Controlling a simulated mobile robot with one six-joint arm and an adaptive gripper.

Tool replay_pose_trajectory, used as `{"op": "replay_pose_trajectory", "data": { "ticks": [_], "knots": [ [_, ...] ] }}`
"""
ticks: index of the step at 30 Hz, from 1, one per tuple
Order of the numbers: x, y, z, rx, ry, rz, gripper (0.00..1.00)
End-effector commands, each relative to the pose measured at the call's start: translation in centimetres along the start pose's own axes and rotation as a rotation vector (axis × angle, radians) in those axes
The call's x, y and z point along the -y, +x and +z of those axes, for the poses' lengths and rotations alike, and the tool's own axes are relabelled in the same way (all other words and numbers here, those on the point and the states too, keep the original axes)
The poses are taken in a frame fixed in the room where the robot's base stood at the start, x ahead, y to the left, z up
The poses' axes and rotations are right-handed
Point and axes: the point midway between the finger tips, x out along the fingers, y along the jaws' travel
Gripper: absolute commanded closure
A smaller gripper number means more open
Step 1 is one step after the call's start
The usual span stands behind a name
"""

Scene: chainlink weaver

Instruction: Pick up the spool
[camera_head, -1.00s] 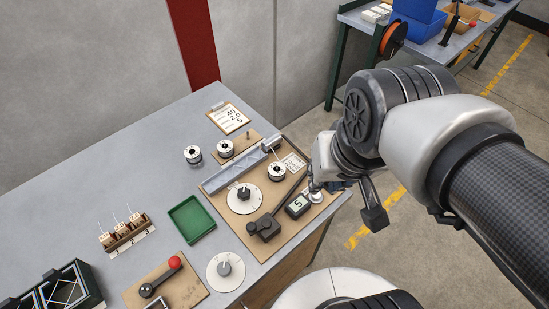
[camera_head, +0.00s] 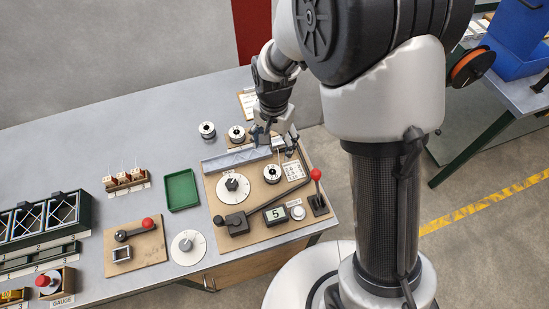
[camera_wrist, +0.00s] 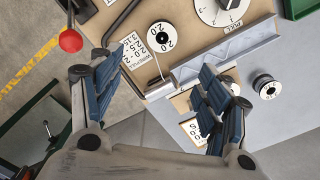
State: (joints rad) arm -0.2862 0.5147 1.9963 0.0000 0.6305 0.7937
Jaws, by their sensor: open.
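Three white-topped spools show in the head view: one on the bare bench (camera_head: 207,130), one just right of it (camera_head: 236,133), and one on the brown board (camera_head: 272,173). My gripper (camera_head: 275,140) hangs above the back edge of the board, between the second and third spools. In the wrist view my gripper (camera_wrist: 160,68) has its blue-padded fingers wide apart with nothing held. The board spool, marked 2.0 (camera_wrist: 162,36), lies beyond the fingertips. The bench spool (camera_wrist: 266,86) is to the right, and the other is mostly hidden behind the right finger.
The back left of the bench is clear.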

Motion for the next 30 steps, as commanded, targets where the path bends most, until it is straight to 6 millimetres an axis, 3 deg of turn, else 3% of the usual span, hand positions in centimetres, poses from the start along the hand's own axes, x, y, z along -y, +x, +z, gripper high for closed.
{"op": "replay_pose_trajectory", "data": {
  "ticks": [12,23,30],
  "knots": [
    [-0.1,9.1,0.1,0.003,-0.002,0.003,0.31],
    [0.0,11.6,0.2,0.001,-0.003,0.001,0.31],
    [0.1,15.2,0.5,0.002,-0.003,0.002,0.31]
  ]
}}
